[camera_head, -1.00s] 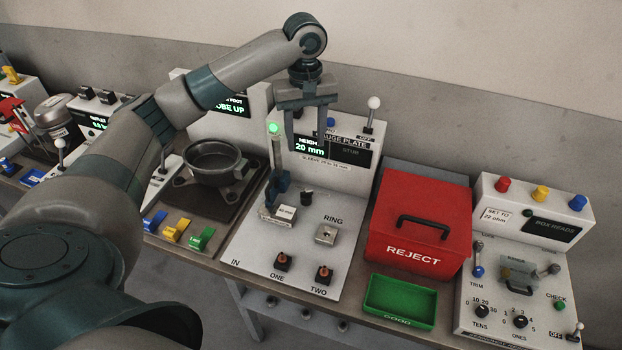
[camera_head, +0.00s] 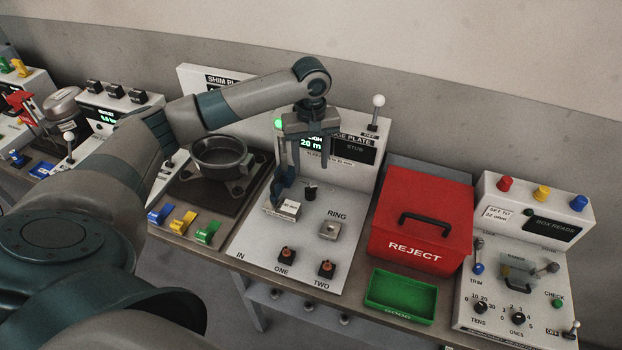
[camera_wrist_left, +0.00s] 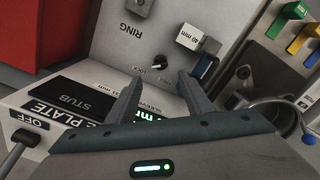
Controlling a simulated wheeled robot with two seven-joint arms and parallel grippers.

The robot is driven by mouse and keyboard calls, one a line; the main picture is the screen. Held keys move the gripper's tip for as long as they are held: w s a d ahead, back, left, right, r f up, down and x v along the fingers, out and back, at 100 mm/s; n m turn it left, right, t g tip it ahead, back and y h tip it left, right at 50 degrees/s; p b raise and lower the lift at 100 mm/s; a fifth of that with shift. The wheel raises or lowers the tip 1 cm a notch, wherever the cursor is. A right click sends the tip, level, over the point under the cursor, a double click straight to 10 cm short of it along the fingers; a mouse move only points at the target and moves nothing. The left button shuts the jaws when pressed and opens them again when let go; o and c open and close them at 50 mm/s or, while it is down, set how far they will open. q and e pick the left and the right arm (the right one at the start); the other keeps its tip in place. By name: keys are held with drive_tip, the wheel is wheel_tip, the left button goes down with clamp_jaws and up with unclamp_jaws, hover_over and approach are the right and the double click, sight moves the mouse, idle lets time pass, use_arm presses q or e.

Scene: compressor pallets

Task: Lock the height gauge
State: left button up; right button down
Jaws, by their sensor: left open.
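The height gauge (camera_head: 279,188) has a blue slider on an upright post on the white gauge plate panel (camera_head: 262,243); my left gripper partly hides the post. The blue slider also shows in the wrist view (camera_wrist_left: 203,66), by a block marked 40 mm (camera_wrist_left: 190,36). A small black knob (camera_head: 310,191) stands on the panel just right of the gauge; it also shows in the wrist view (camera_wrist_left: 160,62). My left gripper (camera_head: 304,166) is open and empty, pointing down above the knob, with its fingers apart. The display behind it is partly covered. My right gripper is out of view.
A red REJECT box (camera_head: 418,224) and green tray (camera_head: 401,296) stand to the right. A white-knobbed lever (camera_head: 376,112) rises at the panel's back right. The metal ring block (camera_head: 330,230) and two switches lie in front. A round pot (camera_head: 219,158) stands left.

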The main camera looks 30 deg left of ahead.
sight(311, 187)
use_arm(q)
wheel_tip(311, 187, down, 8)
drive_tip(key=shift+f+p, duration=0.15)
drive_tip(key=shift+p, duration=0.65)
